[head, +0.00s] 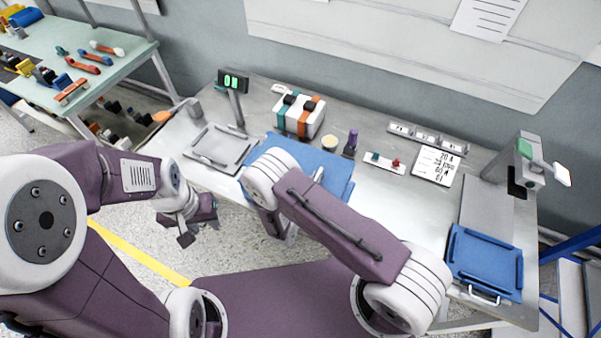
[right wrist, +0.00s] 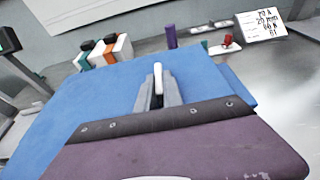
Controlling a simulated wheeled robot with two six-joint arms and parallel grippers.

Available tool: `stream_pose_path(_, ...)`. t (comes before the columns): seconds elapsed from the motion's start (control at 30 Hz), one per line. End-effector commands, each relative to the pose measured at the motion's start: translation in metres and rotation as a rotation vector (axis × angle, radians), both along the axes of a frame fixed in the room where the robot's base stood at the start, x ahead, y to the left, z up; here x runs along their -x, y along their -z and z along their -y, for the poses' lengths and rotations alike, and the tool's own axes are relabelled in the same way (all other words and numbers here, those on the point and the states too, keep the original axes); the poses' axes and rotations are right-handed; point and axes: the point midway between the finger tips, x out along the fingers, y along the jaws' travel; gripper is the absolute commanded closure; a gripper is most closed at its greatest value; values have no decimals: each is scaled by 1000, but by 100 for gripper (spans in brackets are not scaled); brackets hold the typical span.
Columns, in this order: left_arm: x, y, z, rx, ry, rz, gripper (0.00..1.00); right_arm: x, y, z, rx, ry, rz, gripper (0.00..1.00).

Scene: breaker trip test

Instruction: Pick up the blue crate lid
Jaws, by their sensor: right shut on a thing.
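The blue crate lid (head: 338,168) is a flat blue panel in the middle of the bench, partly hidden by my right arm in the head view. In the right wrist view the lid (right wrist: 100,100) fills much of the picture. My right gripper (right wrist: 158,92) is shut on its upright pale handle (right wrist: 158,70). In the head view the right fingertips are hidden behind my arm. My left gripper (head: 198,226) hangs empty and open in front of the bench's left part, apart from the lid.
A grey tray (head: 222,146) lies left of the lid. Behind it stand a white box with teal and orange bands (head: 298,116), a purple-topped post (head: 351,143) and a small switch board (head: 384,162). A blue tray (head: 485,262) with a handle lies at the right end.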

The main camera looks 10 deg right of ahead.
Motion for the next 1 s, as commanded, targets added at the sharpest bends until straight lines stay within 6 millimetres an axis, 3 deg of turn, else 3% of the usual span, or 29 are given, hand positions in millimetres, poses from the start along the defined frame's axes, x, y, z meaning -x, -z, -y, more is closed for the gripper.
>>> stream_pose_path(0.23, 0, 2, 0, 0, 0, 0, 64, 0, -6, 0, -1, -1, -1, 100)
stream_pose_path(0.47, 0, 9, 0, 0, 0, 0, 64, -1, -43, 0, -3, 1, 4, 100)
stream_pose_path(0.87, 0, 26, 0, 0, 0, 0, 64, 44, -95, 85, 0, 3, 1, 100)
stream_pose_path(0.9, 0, 9, 0, 0, 0, -1, 64, 47, -108, 90, 4, 4, -2, 100)
stream_pose_path(1.0, 0, -6, 0, 0, 0, 1, 64, 50, -113, 98, 4, 3, -1, 100)
